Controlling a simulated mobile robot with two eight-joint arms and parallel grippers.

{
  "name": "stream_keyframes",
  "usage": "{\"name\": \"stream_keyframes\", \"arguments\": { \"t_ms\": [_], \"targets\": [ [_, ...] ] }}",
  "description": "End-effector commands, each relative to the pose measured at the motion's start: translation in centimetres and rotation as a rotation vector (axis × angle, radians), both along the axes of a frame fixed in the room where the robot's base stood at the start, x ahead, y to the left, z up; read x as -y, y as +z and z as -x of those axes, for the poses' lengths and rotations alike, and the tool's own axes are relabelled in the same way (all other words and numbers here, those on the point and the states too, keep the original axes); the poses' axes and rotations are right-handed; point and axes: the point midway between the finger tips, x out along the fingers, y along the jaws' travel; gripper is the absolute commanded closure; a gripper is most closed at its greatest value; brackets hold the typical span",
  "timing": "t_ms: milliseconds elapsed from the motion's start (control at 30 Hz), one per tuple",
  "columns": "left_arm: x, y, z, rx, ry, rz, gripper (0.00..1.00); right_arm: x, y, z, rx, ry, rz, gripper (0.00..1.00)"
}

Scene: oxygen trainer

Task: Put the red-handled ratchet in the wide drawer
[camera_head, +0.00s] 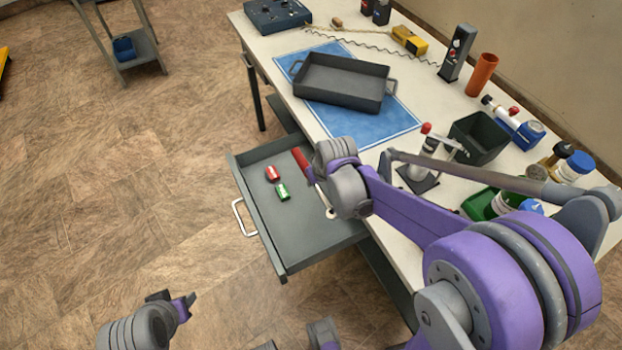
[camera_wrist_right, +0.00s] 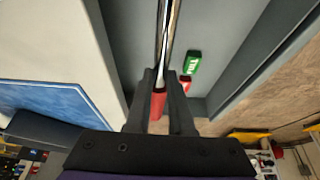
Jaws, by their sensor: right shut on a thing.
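The red-handled ratchet (camera_head: 303,162) shows in the head view over the open wide drawer (camera_head: 308,236), its metal shaft running down toward the lower right. My right gripper, mostly hidden behind its own wrist in the head view, is shut on the red handle (camera_wrist_right: 158,104) in the right wrist view (camera_wrist_right: 160,98). The shaft points away over the grey drawer floor. I cannot tell whether the ratchet touches the floor. My left gripper (camera_head: 180,302) is at the bottom left of the head view, over the room floor and away from the drawer; its jaw state is unclear.
A red piece (camera_head: 272,173) and a green piece (camera_head: 283,192) lie in the drawer. The workbench above holds a grey tray (camera_head: 340,84) on a blue mat (camera_head: 385,128), a dark bin (camera_head: 478,140) and several bottles. The drawer's front half is clear.

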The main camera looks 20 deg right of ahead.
Motion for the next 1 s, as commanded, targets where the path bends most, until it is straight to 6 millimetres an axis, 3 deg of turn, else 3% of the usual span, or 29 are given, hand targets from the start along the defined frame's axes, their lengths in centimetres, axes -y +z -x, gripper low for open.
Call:
{"name": "stream_keyframes", "arguments": {
  "t_ms": [100,300,700,1000],
  "targets": [
    [0.0,-1.0,0.1,-0.003,0.0,0.0,0.55,0.4,-0.9,0.3,0.002,0.008,0.001,1.0],
    [0.0,-1.6,0.2,-0.005,0.0,0.0,0.55,0.4,-4.4,0.3,0.004,0.01,0.001,1.0],
    [0.0,-2.5,0.3,-0.008,0.0,0.0,0.55,0.4,-9.1,0.3,0.003,0.01,0.001,1.0],
    [0.0,-2.5,0.3,-0.008,0.0,0.0,0.55,0.4,-9.7,0.3,0.003,0.01,0.001,1.0]
  ]
}}
